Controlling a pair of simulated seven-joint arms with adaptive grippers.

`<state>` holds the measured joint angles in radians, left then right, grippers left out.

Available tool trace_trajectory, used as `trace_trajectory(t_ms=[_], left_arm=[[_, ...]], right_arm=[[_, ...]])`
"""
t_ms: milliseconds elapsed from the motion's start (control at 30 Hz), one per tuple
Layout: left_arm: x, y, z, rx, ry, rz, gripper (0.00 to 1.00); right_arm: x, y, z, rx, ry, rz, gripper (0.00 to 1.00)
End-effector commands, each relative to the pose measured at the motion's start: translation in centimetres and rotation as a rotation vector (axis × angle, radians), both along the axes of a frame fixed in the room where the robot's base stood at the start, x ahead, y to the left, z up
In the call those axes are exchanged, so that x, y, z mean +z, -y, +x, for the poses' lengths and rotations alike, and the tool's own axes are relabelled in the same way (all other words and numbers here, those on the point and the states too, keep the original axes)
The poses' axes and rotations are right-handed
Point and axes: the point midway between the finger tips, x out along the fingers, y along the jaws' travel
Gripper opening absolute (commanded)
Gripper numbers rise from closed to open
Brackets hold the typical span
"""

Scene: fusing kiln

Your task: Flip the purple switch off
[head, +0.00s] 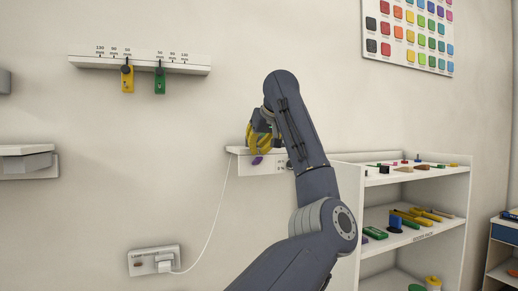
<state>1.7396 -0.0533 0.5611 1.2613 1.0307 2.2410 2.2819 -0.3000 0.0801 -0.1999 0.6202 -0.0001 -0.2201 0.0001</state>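A small purple piece (257,160), which looks like the purple switch, shows at the front of a white wall unit (243,166) in the middle of the head view. I cannot tell which way it is set. My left arm hides the right part of the unit. My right gripper is out of view.
A white cable (214,220) runs from the unit to a wall socket (154,261). A white shelf (412,181) with small tools stands at right. A wall rail (140,64) holds a yellow and a green tag. A colour chart (409,32) hangs upper right.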

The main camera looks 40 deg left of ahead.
Motion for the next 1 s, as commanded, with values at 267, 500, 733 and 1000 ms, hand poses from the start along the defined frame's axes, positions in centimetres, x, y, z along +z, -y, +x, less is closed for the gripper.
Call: trace_trajectory(t_ms=[267, 500, 733, 1000], left_arm=[[-0.1, -0.2, -0.3, 0.006, 0.000, 0.000, 0.00], [-0.1, -0.4, -0.6, 0.010, 0.000, 0.000, 0.00], [-0.2, -0.6, -0.9, 0.014, -0.001, 0.001, 0.00], [-0.3, -0.8, -1.3, 0.021, -0.001, 0.000, 0.00]], right_arm=[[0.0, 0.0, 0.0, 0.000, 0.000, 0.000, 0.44], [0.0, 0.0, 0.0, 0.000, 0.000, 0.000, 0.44], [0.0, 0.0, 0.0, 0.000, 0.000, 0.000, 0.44], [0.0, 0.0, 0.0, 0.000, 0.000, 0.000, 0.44]])
